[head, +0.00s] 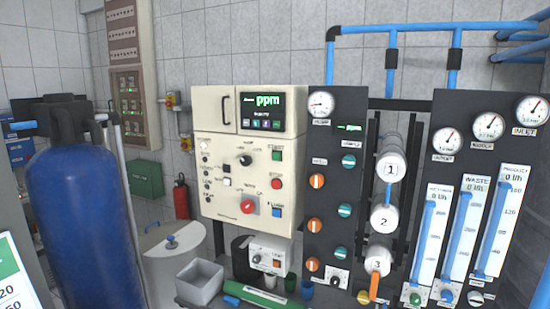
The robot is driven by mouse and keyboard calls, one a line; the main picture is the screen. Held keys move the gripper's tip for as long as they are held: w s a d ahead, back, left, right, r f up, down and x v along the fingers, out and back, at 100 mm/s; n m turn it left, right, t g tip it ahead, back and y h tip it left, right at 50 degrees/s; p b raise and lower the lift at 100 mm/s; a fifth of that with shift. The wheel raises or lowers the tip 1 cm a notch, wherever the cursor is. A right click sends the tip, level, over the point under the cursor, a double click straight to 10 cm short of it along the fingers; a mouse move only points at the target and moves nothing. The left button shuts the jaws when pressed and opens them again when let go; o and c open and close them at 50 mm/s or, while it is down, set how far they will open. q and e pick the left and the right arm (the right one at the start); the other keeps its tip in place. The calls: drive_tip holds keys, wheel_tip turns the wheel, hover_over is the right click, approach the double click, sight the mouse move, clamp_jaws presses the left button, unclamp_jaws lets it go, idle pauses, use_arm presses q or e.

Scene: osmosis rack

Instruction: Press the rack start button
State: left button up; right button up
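The rack's cream control box (247,165) stands near the middle of the head view. A green square button (276,155) sits on the right side of its front panel, with a small label above it. A red button (276,184) is below the green one, and a blue button (276,212) is lower still. A red rotary switch (249,205) and a black knob (245,160) are to their left. The display (262,112) above is lit and reads "ppm". Neither of my grippers is in view, and nothing covers the green button.
A dark panel (333,190) with a gauge and orange and teal valves adjoins the box on the right. Beyond it are numbered cylinders (390,167) and flow meters (468,225). A large blue tank (80,225) stands left. A grey bin (200,282) sits below the box.

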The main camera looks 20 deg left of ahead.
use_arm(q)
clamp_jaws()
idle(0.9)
